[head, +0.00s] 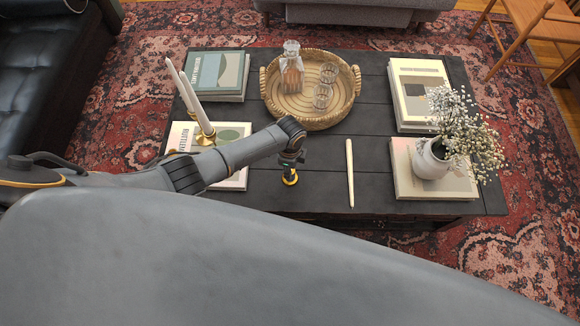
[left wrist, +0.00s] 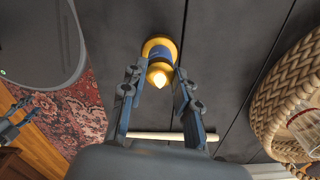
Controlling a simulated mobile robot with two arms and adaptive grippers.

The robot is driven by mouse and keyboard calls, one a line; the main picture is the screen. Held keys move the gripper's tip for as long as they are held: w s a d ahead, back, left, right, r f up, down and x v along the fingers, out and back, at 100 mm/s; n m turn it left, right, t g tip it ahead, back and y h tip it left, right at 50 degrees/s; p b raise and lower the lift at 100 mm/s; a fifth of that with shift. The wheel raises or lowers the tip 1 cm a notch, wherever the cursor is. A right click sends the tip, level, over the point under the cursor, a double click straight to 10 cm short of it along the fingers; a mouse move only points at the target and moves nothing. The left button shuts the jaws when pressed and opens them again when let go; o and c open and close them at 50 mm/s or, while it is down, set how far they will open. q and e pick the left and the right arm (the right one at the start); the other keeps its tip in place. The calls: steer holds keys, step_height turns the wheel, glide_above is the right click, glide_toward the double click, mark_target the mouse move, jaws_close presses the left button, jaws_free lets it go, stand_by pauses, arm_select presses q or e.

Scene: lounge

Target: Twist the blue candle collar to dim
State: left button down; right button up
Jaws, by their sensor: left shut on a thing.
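The candle has a blue collar (left wrist: 154,52) and a gold base, and its glowing tip points toward the camera in the left wrist view. In the head view its gold base (head: 290,179) stands on the dark table (head: 320,205), near the front edge. My left gripper (head: 292,159) is over the candle and hides most of it there. In the left wrist view, the fingers of my left gripper (left wrist: 157,75) are on both sides of the candle, shut on the collar. What looks like my right gripper (left wrist: 16,118) shows small at the left edge of that view, its jaws unclear.
A white taper (head: 350,172) lies right of the candle. A brass holder with white candles (head: 205,137) stands left, behind my arm. A woven tray (head: 310,118) with decanter and glasses is behind. Books and a flower vase (head: 431,160) are at right.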

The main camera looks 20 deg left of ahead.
arm_select(q)
steer(key=c, duration=1)
jaws_free()
steer(key=shift+r, duration=0.1)
step_height(320, 180, up, 12)
steer(key=shift+f, duration=0.1)
